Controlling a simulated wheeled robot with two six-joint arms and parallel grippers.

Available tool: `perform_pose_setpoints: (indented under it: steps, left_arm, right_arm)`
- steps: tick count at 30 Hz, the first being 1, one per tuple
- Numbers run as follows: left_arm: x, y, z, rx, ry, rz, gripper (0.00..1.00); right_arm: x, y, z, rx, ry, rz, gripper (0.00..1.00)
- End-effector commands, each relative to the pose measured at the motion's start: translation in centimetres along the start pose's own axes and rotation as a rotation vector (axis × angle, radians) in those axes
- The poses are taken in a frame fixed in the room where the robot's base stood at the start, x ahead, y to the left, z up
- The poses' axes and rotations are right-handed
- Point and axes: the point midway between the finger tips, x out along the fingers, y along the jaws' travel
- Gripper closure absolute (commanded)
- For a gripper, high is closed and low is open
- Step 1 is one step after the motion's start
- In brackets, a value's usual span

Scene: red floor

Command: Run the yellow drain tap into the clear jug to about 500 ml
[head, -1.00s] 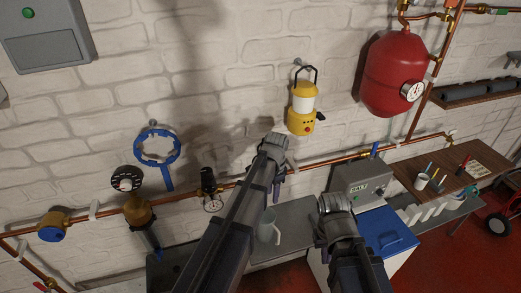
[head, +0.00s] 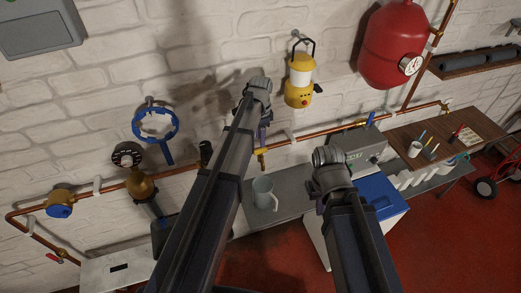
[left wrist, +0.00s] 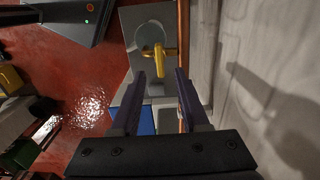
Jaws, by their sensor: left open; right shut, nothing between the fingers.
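The yellow drain tap (head: 261,154) hangs from the copper pipe on the wall; it is large in the left wrist view (left wrist: 154,68). The clear jug (head: 264,195) stands upright on the grey bench below the tap, its handle to the right. In the left wrist view its round mouth (left wrist: 150,34) lies beyond the tap, partly covered by it. I cannot tell a water level. My left gripper (left wrist: 160,76) is open, with its fingertips on either side of the tap's near end, holding nothing. My right gripper (head: 321,203) is empty, right of the jug; its fingers are mostly hidden by the wrist.
The copper pipe (head: 297,137) runs along the brick wall. A yellow lantern (head: 299,82) hangs above it. Right of the jug stand a grey box (head: 350,143) and a blue-lidded bin (head: 385,203). A blue ring tool (head: 172,178) hangs at left. Red floor lies in front.

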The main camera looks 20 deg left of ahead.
Motion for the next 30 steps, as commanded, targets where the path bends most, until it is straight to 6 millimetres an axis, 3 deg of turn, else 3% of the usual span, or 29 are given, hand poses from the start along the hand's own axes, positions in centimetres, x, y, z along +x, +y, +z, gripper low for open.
perform_pose_setpoints:
  steps: [1, 12, 23, 30]
  left_arm:
    - [1.2, 0.0, 0.0, 0.000, 0.000, 0.000, 0.55]
    - [5.5, 0.0, 0.0, 0.000, 0.000, 0.000, 0.55]
    - [5.8, 0.0, 0.0, 0.000, 0.000, 0.000, 0.55]
    - [5.8, 0.0, 0.0, 0.000, 0.000, 0.000, 0.80]
  right_arm:
    - [1.2, -0.1, -0.1, 0.001, 0.000, 0.000, 1.00]
    - [5.5, -0.5, -0.3, -0.007, 0.001, 0.002, 1.00]
    - [5.7, -0.5, -0.3, -0.009, 0.001, 0.002, 1.00]
    - [5.7, -0.5, -0.3, -0.009, 0.001, 0.002, 1.00]
